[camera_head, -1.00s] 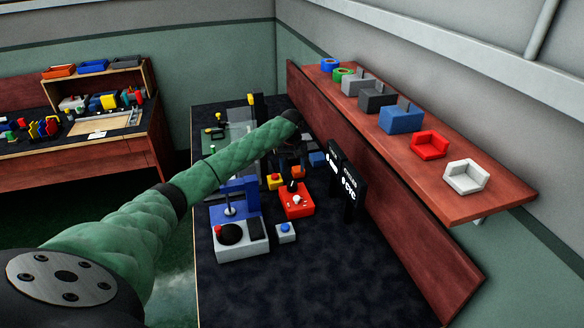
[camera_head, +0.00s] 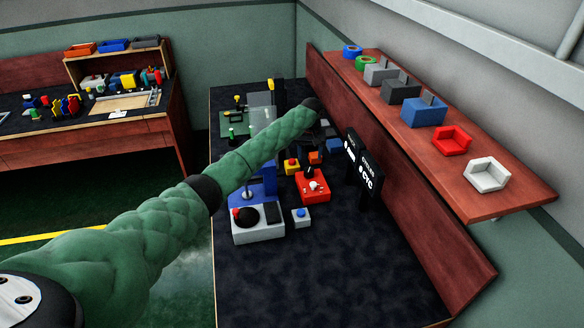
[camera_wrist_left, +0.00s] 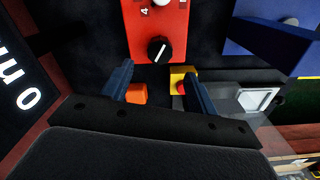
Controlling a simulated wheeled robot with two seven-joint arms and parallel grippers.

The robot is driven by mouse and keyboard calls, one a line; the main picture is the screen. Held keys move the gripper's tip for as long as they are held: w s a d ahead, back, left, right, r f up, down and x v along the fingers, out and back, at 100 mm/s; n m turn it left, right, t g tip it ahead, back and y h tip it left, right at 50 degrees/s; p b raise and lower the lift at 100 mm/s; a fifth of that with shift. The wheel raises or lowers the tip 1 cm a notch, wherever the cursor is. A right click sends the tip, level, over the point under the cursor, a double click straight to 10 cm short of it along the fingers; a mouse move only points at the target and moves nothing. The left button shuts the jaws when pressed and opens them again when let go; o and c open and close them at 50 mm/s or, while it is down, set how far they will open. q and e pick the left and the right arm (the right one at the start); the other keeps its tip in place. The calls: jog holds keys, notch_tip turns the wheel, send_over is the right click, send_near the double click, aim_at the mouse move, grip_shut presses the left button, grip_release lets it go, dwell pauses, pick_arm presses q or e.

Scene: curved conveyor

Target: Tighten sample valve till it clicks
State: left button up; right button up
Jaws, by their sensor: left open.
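A red box (camera_head: 314,196) stands on the dark bench in the head view. It bears a white part with a dark knob behind it. In the left wrist view the red box (camera_wrist_left: 140,28) shows a black round knob (camera_wrist_left: 159,49) with a white pointer line and part of a white knob beyond. No label names the sample valve, so I cannot tell for sure which knob it is. My left gripper (camera_wrist_left: 158,72) is open, its fingers apart and pointing toward the black knob, with nothing held. In the head view my left arm largely hides that gripper. My right gripper is not in view.
A yellow box with a red button (camera_head: 292,166) and an orange block (camera_head: 316,157) stand close behind the red box. Black display panels (camera_head: 366,175) stand to its right. A grey-and-blue station (camera_head: 258,225) and a small blue-button box (camera_head: 301,217) are nearer. The front bench is clear.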

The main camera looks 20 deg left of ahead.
aim_at(309, 170)
pick_arm(q)
jog(key=shift+f+p, duration=1.35)
jog(key=shift+f, duration=2.6)
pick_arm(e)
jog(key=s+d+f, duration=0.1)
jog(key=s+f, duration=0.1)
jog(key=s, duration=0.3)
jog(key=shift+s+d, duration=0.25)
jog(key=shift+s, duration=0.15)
pick_arm(q)
jog(key=c, duration=1)
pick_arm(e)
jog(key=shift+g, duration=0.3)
